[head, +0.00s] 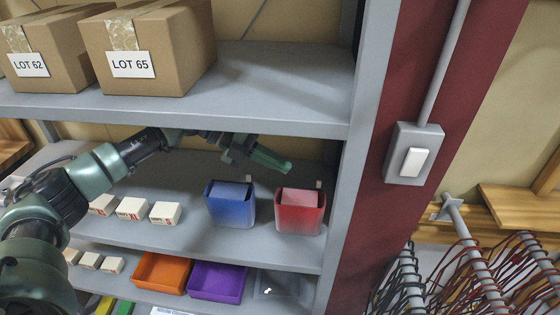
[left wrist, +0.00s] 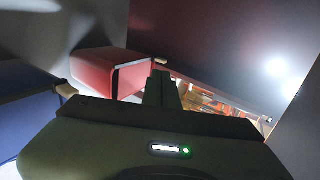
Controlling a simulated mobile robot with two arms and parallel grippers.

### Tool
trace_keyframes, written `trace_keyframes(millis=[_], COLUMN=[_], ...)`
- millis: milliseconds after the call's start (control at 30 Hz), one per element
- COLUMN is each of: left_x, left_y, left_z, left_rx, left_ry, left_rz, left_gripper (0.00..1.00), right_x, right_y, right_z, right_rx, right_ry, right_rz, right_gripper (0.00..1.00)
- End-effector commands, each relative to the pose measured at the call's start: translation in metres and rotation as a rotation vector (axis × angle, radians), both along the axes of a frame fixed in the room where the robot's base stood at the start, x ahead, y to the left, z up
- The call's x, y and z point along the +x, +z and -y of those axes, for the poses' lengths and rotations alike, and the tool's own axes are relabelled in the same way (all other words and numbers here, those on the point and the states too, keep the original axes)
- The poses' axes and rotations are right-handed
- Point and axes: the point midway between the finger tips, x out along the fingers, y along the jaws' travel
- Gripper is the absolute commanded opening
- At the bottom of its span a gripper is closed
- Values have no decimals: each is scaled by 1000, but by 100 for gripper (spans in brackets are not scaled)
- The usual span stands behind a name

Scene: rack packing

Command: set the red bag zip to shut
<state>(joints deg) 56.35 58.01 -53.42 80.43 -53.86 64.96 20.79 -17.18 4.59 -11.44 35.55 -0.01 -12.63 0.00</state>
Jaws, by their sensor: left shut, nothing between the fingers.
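The red bag (head: 299,217) stands on the middle shelf near the right upright, with a lighter red panel at its top. A small pale tab (head: 318,184), perhaps the zip pull, shows at its back right corner. My left gripper (head: 287,166) is shut and empty, above and behind the bag's left side, apart from it in this view. In the left wrist view the red bag (left wrist: 92,72) is at the upper left, its tab (left wrist: 160,61) close to my fingertips (left wrist: 160,82); I cannot tell if they touch. My right gripper is not in view.
A blue bag (head: 230,212) stands left of the red one. Several small white boxes (head: 165,212) are further left. The shelf above (head: 270,88) carries cartons (head: 150,50) and lies close over my arm. Orange (head: 161,270) and purple (head: 217,280) bins sit below. A steel upright (head: 355,150) bounds the right.

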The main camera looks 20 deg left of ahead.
Motion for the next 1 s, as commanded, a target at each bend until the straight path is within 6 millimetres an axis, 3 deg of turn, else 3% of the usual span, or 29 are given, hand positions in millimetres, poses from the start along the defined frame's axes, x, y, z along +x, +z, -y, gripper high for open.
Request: trace_keyframes(millis=[100, 333, 867, 1000], left_x=[5, 13, 17, 20], left_y=[-8, -27, -35, -34], left_z=[21, 50, 60, 74], left_rx=[-2, -2, 0, -3], left_ry=[-2, -2, 1, -1], left_rz=[-4, -3, -2, -2], left_gripper=[0, 0, 0, 0], right_x=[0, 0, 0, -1], right_y=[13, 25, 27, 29], right_z=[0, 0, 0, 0], right_rx=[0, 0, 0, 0], right_ry=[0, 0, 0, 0], right_rz=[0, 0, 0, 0], right_gripper=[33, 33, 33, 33])
